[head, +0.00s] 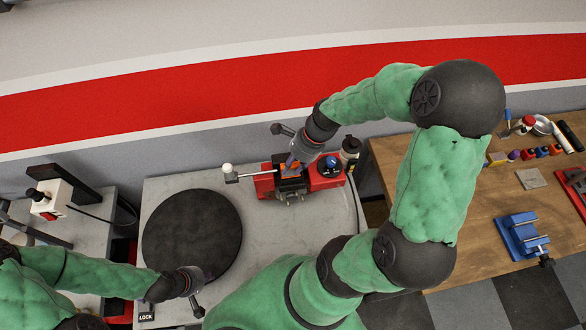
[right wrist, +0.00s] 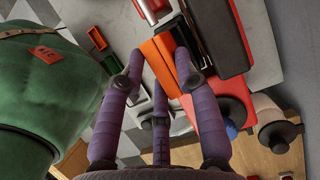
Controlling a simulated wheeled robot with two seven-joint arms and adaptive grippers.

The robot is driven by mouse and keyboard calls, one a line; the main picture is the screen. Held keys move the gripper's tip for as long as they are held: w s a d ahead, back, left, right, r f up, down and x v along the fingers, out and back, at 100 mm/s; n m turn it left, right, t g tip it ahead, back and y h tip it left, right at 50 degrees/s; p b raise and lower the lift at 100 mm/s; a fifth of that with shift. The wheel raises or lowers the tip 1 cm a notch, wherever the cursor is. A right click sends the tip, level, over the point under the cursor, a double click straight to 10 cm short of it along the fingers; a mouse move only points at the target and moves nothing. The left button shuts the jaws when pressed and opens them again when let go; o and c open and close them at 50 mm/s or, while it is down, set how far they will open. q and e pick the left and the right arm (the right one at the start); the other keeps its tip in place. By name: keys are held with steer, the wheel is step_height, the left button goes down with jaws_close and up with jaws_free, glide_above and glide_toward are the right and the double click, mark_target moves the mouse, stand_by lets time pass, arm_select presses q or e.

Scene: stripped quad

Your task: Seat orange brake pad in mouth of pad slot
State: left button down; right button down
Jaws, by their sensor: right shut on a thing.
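The orange brake pad (right wrist: 157,62) shows between the purple fingers of my right gripper (right wrist: 160,65) in the right wrist view. My right gripper is shut on it. In the head view, my right gripper (head: 291,163) is over the red fixture (head: 327,180), and the pad shows as a small orange patch. The pad is at the fixture's dark middle, where the pad slot lies. The slot mouth is mostly hidden by fingers and pad, so I cannot tell how deep the pad sits. My left gripper (head: 193,285) is low at the left, away from the fixture; its fingers are unclear.
A round black disc (head: 192,237) lies on the grey bench left of the fixture. A white-knobbed lever (head: 229,173) sticks out at the fixture's left. A dark bottle (head: 349,148) stands at its right. A wooden table with a blue vise (head: 522,236) is at right.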

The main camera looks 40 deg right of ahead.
mark_target(293, 170)
steer(key=shift+w+d+f, duration=0.1)
steer(key=shift+d+f, duration=0.05)
steer(key=shift+f, duration=0.15)
step_height(293, 170, down, 2)
steer(key=shift+d+f, duration=0.1)
steer(key=shift+f, duration=0.1)
steer(key=shift+w+f, duration=0.15)
steer(key=shift+f, duration=0.3)
steer(key=c, duration=1.2)
jaws_free()
steer(key=shift+f, duration=0.15)
steer(key=v, duration=1.2)
steer(key=shift+r, duration=0.25)
